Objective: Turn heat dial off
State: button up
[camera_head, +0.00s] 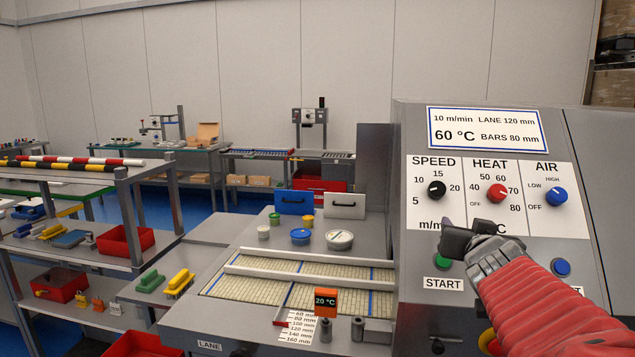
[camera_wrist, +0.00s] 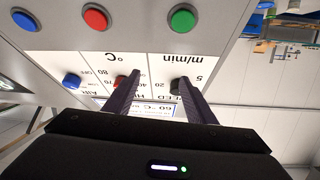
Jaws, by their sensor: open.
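The red heat dial (camera_head: 497,193) is in the middle of the machine's control panel, between the black speed dial (camera_head: 436,190) and the blue air dial (camera_head: 557,196). Its OFF mark is at lower left; I cannot clearly tell where its pointer sits. My gripper (camera_head: 452,238) is open and empty, in front of the panel, below and left of the heat dial. In the wrist view, upside down, my gripper's fingers (camera_wrist: 158,78) point at the panel. The red heat dial (camera_wrist: 119,82) is partly hidden behind one finger, the black speed dial (camera_wrist: 175,87) partly behind the other.
A green START button (camera_head: 443,262) and a blue button (camera_head: 561,267) sit below the dials. The panel's sign (camera_head: 487,130) reads 60 °C. Lidded tubs (camera_head: 339,239) stand behind the belt.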

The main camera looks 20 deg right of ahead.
jog(key=s+d+r+t+h, duration=0.1)
jog(key=s+d+r, duration=0.3)
jog(key=s+d, duration=0.2)
jog(key=shift+s+r+m+h, duration=0.2)
jog(key=shift+s+m+h, duration=0.05)
jog(key=shift+m+h, duration=0.15)
jog(key=shift+d, duration=0.15)
